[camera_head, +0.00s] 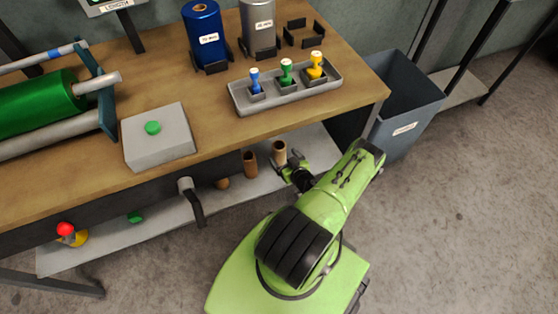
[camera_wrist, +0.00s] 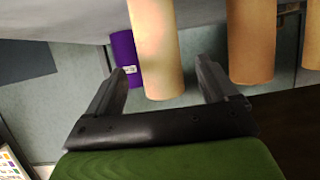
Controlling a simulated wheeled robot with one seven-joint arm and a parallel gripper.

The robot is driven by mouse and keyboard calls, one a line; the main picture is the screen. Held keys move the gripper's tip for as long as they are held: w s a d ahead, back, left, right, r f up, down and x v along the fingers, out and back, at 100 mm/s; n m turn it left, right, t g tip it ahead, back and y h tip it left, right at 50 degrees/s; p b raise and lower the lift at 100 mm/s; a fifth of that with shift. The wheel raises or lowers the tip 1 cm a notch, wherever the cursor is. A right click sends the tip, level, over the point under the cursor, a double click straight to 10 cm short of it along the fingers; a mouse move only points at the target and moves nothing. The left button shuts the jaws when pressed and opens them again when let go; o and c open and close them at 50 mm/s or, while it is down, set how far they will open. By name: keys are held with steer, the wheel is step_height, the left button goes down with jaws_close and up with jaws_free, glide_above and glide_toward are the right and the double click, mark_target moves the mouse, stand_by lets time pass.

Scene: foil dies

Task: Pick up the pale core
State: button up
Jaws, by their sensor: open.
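The pale core (camera_head: 279,152) is a cream cardboard tube standing on the lower shelf under the bench, partly hidden by my gripper in the head view. In the wrist view the pale core (camera_wrist: 154,48) shows large between my two black fingers, a little nearer the left one, with a gap on both sides. My gripper (camera_head: 291,172) is open and empty, right at the core in the head view; its fingers (camera_wrist: 161,68) also show in the wrist view. I cannot tell how deep the core sits between them.
A brown core (camera_head: 250,163) stands just left, also in the wrist view (camera_wrist: 250,42), with another brown core (camera_head: 222,183) further left. The bench top (camera_head: 215,112) overhangs the shelf. A grey bin (camera_head: 404,103) stands right.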

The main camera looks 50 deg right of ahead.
mark_target(282, 156)
steer(key=b+x, duration=0.4)
steer(key=b, duration=0.1)
steer(key=shift+w+d+f, duration=0.1)
steer(key=shift+w+f, duration=0.1)
steer(key=shift+w+d, duration=0.2)
steer(key=shift+w, duration=0.1)
steer(key=shift+r, duration=0.1)
steer(key=c, duration=1.1)
steer(key=shift+o, duration=0.2)
steer(key=shift+r, duration=0.15)
